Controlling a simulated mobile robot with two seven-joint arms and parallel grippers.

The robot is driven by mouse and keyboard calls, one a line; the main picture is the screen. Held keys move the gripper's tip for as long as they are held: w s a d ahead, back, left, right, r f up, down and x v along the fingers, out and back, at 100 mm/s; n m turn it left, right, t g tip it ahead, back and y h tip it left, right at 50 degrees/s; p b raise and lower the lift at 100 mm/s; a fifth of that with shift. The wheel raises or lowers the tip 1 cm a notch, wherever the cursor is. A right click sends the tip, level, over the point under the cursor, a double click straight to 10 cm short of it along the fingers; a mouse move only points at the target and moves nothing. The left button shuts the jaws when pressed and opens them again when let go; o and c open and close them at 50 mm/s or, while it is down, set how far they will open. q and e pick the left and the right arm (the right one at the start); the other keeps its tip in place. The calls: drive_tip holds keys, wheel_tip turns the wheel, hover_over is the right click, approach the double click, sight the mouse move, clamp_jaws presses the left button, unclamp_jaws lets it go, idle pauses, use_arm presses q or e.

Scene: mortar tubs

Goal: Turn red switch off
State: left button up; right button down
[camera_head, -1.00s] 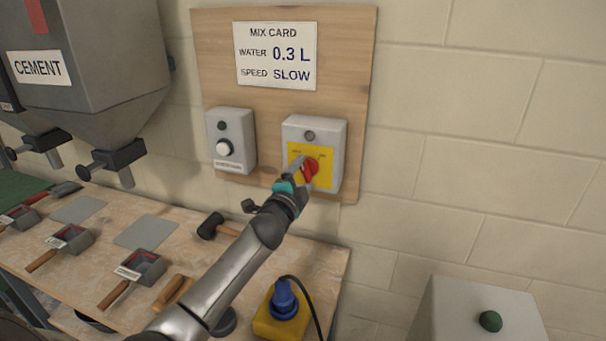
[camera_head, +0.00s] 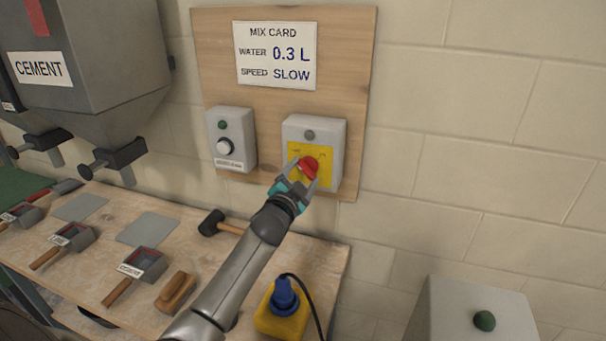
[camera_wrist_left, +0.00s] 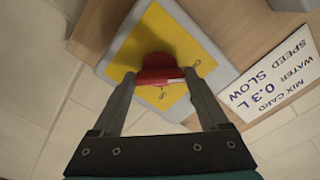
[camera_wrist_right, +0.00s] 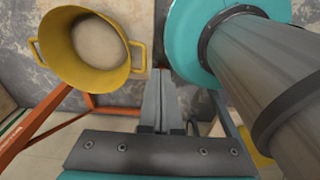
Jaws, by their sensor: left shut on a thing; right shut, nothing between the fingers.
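The red switch (camera_head: 309,166) is a rotary knob on a yellow plate (camera_head: 325,177) on a grey box (camera_head: 334,133) on the wooden board. My left gripper (camera_head: 305,172) is at the knob, its fingers on either side of it. In the left wrist view the red knob (camera_wrist_left: 160,76) sits between the fingertips of the left gripper (camera_wrist_left: 160,82), which is shut on it. A small white mark shows on the knob. My right gripper (camera_wrist_right: 165,100) is shut and empty in the right wrist view.
A mix card (camera_head: 276,54) hangs above. The bench below holds scoops, a mallet (camera_head: 211,223) and a brush. A yellow tub (camera_wrist_right: 68,75) shows near the right gripper.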

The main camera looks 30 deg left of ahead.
use_arm(q)
drive_tip(key=o, duration=1.2)
drive_tip(key=shift+o, duration=0.2)
drive_tip(key=shift+s, duration=0.1)
drive_tip(key=v, duration=1.5)
drive_tip(key=shift+d, duration=0.2)
